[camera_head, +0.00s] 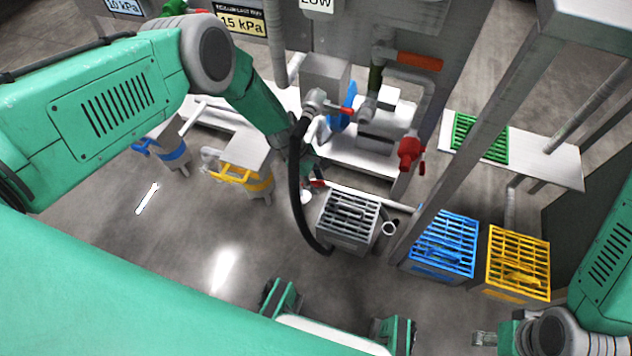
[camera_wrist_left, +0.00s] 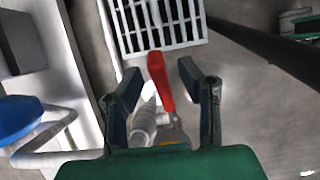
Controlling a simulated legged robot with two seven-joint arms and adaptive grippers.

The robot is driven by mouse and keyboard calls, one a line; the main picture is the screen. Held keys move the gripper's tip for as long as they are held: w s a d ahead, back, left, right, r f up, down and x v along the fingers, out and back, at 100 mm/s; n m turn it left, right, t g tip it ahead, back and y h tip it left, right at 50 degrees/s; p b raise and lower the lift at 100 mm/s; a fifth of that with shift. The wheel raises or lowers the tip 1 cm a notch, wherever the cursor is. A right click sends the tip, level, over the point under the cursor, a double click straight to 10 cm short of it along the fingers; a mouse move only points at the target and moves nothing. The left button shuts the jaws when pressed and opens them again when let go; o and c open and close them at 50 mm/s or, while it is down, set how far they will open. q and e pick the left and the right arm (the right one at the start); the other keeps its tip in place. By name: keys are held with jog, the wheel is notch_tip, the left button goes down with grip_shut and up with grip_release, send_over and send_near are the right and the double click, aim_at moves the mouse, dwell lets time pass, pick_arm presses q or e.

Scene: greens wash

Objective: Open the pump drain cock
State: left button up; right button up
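The drain cock has a red lever handle (camera_wrist_left: 160,80) on a grey metal body (camera_wrist_left: 145,125), low in the left wrist view. My left gripper (camera_wrist_left: 158,76) is open, with one dark finger on each side of the red handle and visible gaps to both. In the head view, my left gripper (camera_head: 306,170) reaches down beside the pump stand, and a small red piece (camera_head: 317,183) shows at its tip. Much of the cock is hidden there by the gripper. My right gripper (camera_head: 484,338) is at the bottom right, partly cut off; its fingers are unclear.
A grey slatted crate (camera_head: 347,220) stands just beyond the cock, with blue (camera_head: 443,243) and yellow (camera_head: 518,262) crates to its right. A black hose (camera_head: 296,190) hangs close to my left gripper. A red valve (camera_head: 410,152) sits on the pipe. The floor at left is mostly clear.

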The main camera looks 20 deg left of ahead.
pick_arm(q)
jog(key=shift+a, duration=0.2)
jog(key=shift+a+f, duration=0.1)
jog(key=shift+a, duration=0.1)
grip_shut()
jog(key=shift+d+r, duration=0.2)
jog(key=shift+d, duration=0.1)
